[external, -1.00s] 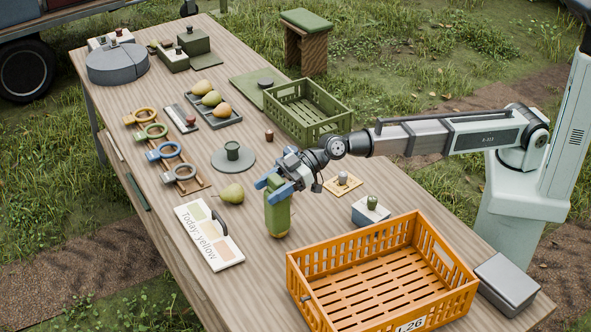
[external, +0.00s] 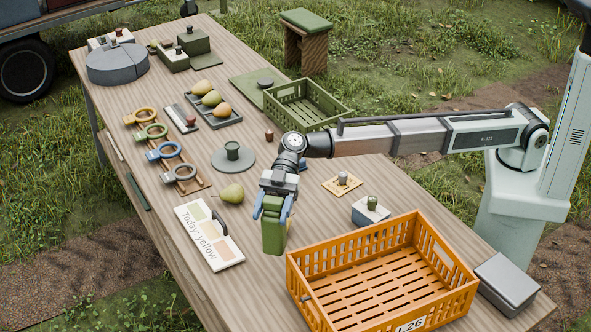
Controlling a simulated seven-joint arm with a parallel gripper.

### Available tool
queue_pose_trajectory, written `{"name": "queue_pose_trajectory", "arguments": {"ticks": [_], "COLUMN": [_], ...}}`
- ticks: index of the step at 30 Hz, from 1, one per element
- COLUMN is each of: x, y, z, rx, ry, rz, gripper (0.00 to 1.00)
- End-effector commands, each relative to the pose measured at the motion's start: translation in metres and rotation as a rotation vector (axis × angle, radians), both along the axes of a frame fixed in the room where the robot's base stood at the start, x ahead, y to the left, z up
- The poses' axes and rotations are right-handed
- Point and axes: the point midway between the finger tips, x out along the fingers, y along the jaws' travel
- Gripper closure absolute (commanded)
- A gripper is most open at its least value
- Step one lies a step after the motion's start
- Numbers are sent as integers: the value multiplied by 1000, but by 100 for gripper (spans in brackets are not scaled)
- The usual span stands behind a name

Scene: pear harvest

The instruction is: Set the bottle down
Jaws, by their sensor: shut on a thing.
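The green bottle (external: 273,238), with a yellowish side, is held roughly upright near the middle front of the table, left of the orange crate. My gripper (external: 272,208) points down and is shut on its upper part with blue-tipped fingers. The bottle's top is hidden by the gripper. I cannot tell whether its base touches the wooden table (external: 190,275) or hangs just above it.
The orange crate (external: 300,262) is close on the right. A sign reading "Today: yellow" (external: 210,236) and a green pear (external: 231,193) lie to the left. A grey disc with a dark cup (external: 232,151) is behind. Bare table lies in front of the bottle.

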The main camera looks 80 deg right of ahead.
Motion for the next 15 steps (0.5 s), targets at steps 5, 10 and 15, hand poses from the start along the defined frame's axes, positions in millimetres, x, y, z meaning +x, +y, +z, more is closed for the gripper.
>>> {"name": "queue_pose_trajectory", "arguments": {"ticks": [5,10,15], "x": [0,0,0], "y": [0,0,0], "z": [-21,-48,-60], "rx": [1,0,1], "ry": [2,2,2], "rz": [0,0,-1], "gripper": [100,100,100]}}
